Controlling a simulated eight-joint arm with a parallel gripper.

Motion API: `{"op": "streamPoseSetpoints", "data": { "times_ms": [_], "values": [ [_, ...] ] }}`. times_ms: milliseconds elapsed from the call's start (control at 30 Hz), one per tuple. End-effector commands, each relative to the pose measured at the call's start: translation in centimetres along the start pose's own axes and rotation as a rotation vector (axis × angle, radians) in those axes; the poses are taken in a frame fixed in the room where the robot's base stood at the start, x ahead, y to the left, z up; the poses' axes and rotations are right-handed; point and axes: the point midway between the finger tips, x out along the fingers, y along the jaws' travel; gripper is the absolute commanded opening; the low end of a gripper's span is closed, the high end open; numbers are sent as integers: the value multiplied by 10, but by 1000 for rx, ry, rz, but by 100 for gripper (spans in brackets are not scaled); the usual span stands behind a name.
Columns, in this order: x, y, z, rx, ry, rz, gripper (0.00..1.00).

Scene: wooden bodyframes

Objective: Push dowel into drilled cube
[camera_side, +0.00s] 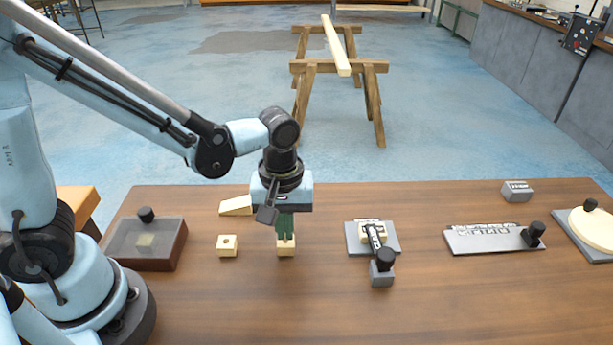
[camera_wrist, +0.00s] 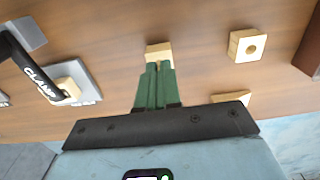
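A pale wooden cube (camera_side: 286,250) sits on the bench directly under my gripper (camera_side: 286,238). The same cube shows beyond the fingertips in the wrist view (camera_wrist: 158,50). My gripper points down with its green fingers close together around a thin pale dowel, of which only a sliver (camera_wrist: 159,65) shows at the tips. How far the dowel sits in this cube is hidden by the fingers. A second pale cube (camera_side: 227,247), with a round hole drilled in its top, stands apart to the left; the hole also shows in the wrist view (camera_wrist: 248,46).
A pale wedge (camera_side: 236,206) lies behind the cubes. A dark wooden box with a grey lid (camera_side: 162,236) stands at the left. A clamp fixture (camera_side: 382,275) stands to the right, with a grey plate (camera_side: 480,240) farther right. Bare bench lies in front of the cubes.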

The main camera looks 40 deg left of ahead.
Motion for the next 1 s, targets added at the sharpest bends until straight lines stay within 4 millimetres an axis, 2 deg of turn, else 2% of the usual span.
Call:
{"op": "streamPoseSetpoints", "data": {
  "times_ms": [1000],
  "values": [
    [-12, 0, 0, 0, 0, 0, 0]
  ]
}}
